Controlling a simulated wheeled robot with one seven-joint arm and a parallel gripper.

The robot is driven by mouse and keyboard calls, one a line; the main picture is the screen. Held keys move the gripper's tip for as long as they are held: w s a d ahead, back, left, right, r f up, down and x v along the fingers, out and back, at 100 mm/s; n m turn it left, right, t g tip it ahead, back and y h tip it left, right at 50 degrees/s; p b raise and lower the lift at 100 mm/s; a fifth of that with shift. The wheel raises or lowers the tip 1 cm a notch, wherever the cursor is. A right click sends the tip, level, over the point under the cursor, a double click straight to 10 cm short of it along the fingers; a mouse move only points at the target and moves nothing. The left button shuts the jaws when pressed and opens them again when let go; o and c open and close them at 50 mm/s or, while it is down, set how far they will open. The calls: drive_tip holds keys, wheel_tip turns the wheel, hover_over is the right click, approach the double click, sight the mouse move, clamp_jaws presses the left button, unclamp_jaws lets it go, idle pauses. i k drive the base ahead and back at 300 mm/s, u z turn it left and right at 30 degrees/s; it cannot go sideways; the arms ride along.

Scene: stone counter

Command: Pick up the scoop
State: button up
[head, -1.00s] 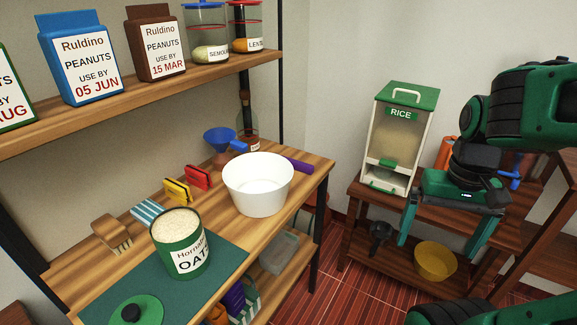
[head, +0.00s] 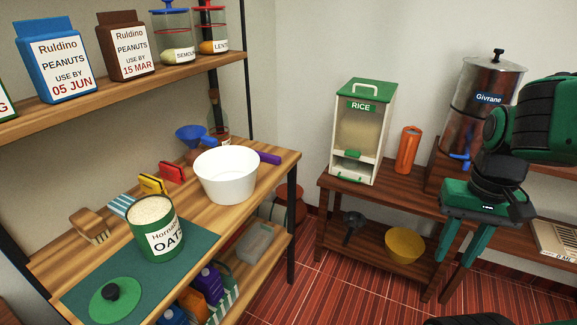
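A dark grey scoop-like object (head: 354,222) is on the lower shelf of the dark wooden stand, below the rice dispenser. It is small in view and its exact shape is hard to tell. A purple handle (head: 269,158) sticks out to the right of the white bowl (head: 225,174) on the counter; the bowl hides whatever it belongs to. My gripper (head: 443,280) is at the right, pointing down, with its two green fingers apart and nothing between them. In the picture it is right of the yellow bowl and well apart from the grey object.
A yellow bowl (head: 404,245) sits right of the grey object. The rice dispenser (head: 362,132) and an orange canister (head: 407,149) stand on the shelf above. The counter holds an open oats tin (head: 156,228) and a blue funnel (head: 191,136). Tiled floor lies clear between counter and stand.

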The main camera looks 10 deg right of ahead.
sight(276, 160)
drive_tip(key=z, duration=0.45)
drive_tip(key=k, duration=0.9)
drive_tip(key=z, duration=0.35)
drive_tip(key=i, duration=0.95)
drive_tip(key=u, duration=0.75)
drive_tip(key=i, duration=1.25)
drive_tip(key=u, duration=0.5)
